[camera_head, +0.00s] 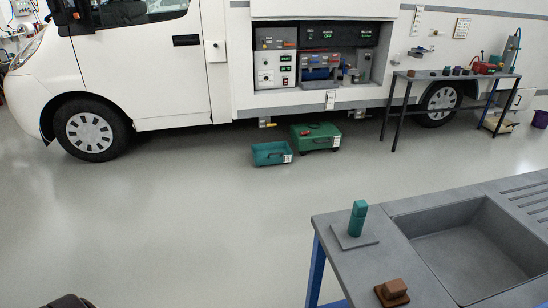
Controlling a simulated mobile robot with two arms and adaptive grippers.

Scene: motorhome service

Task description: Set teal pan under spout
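The teal pan (270,154) is an open, shallow box with a pale label at its right end. It sits on the floor in front of the motorhome, left of and apart from or touching a larger green box; I cannot tell which. A small yellowish fitting (265,122), possibly a spout, hangs under the body behind the pan. Another low fitting (359,114) hangs farther right. From this angle the pan looks nearer to me than the fittings. Neither gripper shows clearly; only a dark shape is at the bottom left edge.
The green box (315,138) holds a red item. The motorhome (160,60) has an open service bay (318,60). A narrow table (455,76) stands at the back right. A grey sink counter (420,270) with a teal block (357,217) fills the lower right. The left and middle floor is clear.

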